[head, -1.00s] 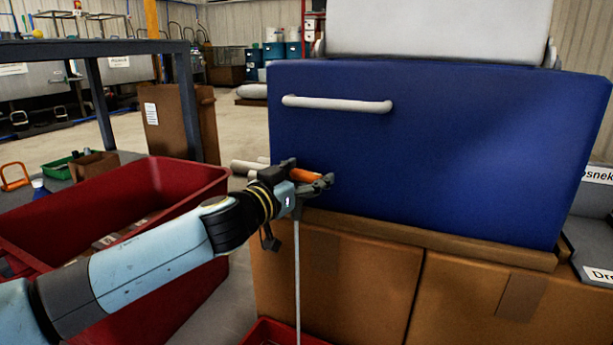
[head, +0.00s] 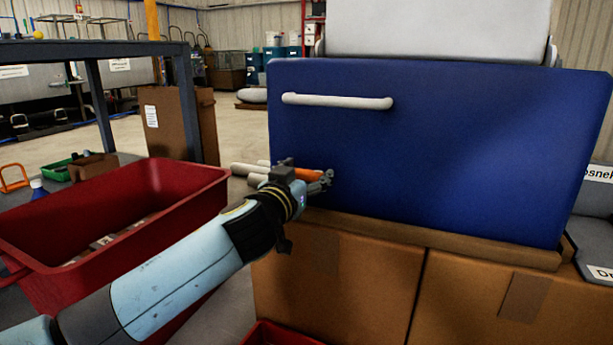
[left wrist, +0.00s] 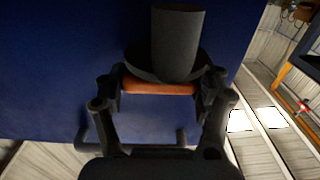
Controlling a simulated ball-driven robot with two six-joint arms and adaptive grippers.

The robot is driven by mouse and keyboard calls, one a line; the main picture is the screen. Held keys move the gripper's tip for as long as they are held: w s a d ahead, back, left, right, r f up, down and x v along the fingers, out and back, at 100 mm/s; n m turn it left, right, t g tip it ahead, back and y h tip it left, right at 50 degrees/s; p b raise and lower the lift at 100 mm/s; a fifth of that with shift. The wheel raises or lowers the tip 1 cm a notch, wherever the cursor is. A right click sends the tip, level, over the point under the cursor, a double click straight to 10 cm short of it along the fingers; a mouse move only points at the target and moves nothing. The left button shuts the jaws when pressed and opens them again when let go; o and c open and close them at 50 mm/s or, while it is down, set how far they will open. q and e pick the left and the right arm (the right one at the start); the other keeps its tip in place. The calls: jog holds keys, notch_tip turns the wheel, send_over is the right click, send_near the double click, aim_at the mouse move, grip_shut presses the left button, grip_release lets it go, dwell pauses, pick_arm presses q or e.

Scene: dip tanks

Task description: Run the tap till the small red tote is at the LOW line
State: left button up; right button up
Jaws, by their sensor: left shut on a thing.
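The blue cooler box (head: 440,150) stands on cardboard boxes, with an orange tap lever (head: 306,174) low at its left side. My left gripper (head: 312,181) is shut on this lever. The left wrist view shows the orange lever (left wrist: 160,87) between the fingers (left wrist: 162,88), beside a dark round tap body (left wrist: 178,45). No water stream shows below the tap now. The small red tote (head: 283,334) is on the floor below, with only its top edge in the picture. Its LOW line and water level are out of sight. My right gripper is not in view.
A large red bin (head: 195,195) stands at the left, close to my left arm. Cardboard boxes (head: 340,280) fill the space under the cooler. A grey table (head: 90,47) and a brown carton (head: 180,122) stand behind.

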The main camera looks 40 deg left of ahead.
pick_arm(q)
jog(key=o, duration=1.2)
jog(key=shift+c, duration=0.2)
jog(key=v, duration=1.2)
jog(key=shift+f, duration=0.1)
